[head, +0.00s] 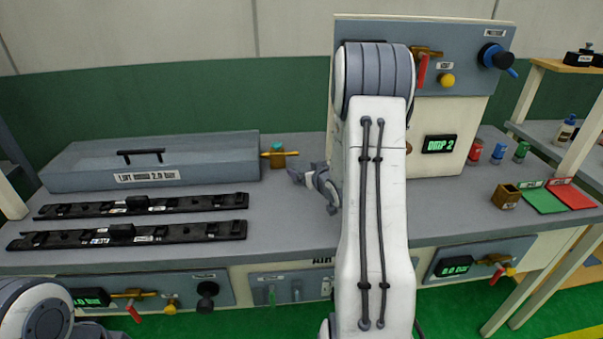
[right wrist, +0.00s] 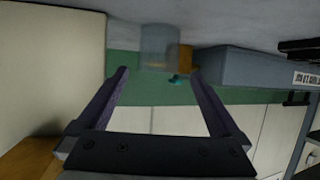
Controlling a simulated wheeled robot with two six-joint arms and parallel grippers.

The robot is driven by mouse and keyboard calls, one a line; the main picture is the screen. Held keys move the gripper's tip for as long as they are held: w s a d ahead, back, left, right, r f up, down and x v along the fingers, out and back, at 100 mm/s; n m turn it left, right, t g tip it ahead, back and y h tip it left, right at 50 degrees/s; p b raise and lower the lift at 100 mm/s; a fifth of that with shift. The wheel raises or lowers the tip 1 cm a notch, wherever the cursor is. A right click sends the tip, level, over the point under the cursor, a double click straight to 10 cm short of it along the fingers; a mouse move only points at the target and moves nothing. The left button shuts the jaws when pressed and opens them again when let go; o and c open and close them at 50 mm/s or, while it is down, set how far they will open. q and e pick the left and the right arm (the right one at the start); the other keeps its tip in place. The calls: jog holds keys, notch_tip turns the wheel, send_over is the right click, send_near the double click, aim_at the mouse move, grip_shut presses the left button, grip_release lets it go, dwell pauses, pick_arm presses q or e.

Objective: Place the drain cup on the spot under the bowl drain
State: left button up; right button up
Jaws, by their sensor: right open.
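A translucent grey cup (right wrist: 160,45) stands on the bench in the right wrist view, which looks upside down. It lies beyond my right fingertips, between their lines, not gripped. I cannot make it out in the head view. Just beside it is a brass block (right wrist: 185,57) with a teal part. In the head view a brass outlet with a teal top (head: 278,155) sticks out of the right end of a long grey lidded box (head: 150,165). My right gripper (head: 312,190) is open, low over the bench, right of that outlet; its fingers (right wrist: 160,72) show empty. The marked spot is not discernible.
Two black rail trays (head: 130,233) lie at the left on the bench (head: 275,225). A cream test stand (head: 450,115) rises behind my right arm. A small brown box (head: 506,196), green and red mats (head: 545,200) and small bottles (head: 498,152) are at the right.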

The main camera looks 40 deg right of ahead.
aim_at(305, 169)
jog(key=shift+p+x, duration=0.4)
jog(key=shift+x, duration=2)
jog(key=shift+s+d+f, duration=0.1)
jog(key=shift+s+f, duration=0.05)
jog(key=c, duration=1.5)
